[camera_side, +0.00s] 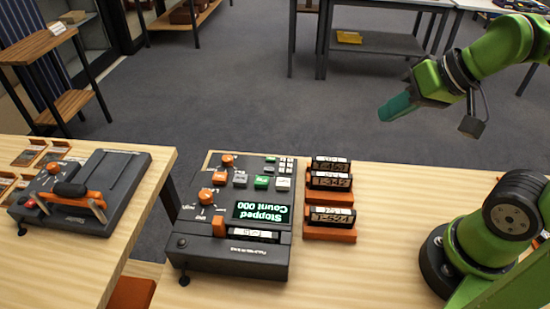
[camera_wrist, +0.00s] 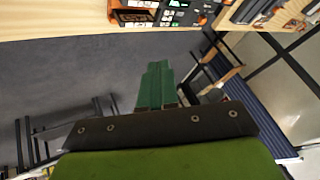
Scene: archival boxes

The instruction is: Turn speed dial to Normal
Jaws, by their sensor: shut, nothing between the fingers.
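A dark machine (camera_side: 230,262) stands on the wooden table in the side view. Its lit display (camera_side: 262,212) reads "Stopped Count 000", upside down in the picture. Orange dials sit along its left side: an upper one (camera_side: 227,160), a middle one (camera_side: 219,178) and a lower one (camera_side: 206,195). Their labels are too small to read, so I cannot tell which is the speed dial or its setting. My gripper (camera_side: 384,116) is shut and empty, up in the air to the machine's upper right, touching nothing. In the wrist view its green fingers (camera_wrist: 157,68) are together and the machine (camera_wrist: 178,15) shows partly at the top.
Orange holders with labelled cartridges (camera_side: 330,215) stand just right of the machine. A second device with an orange handle (camera_side: 78,200) sits on the left table. Buttons, including a green one (camera_side: 262,182), lie near the dials. Bare table (camera_side: 390,200) lies between the holders and my base.

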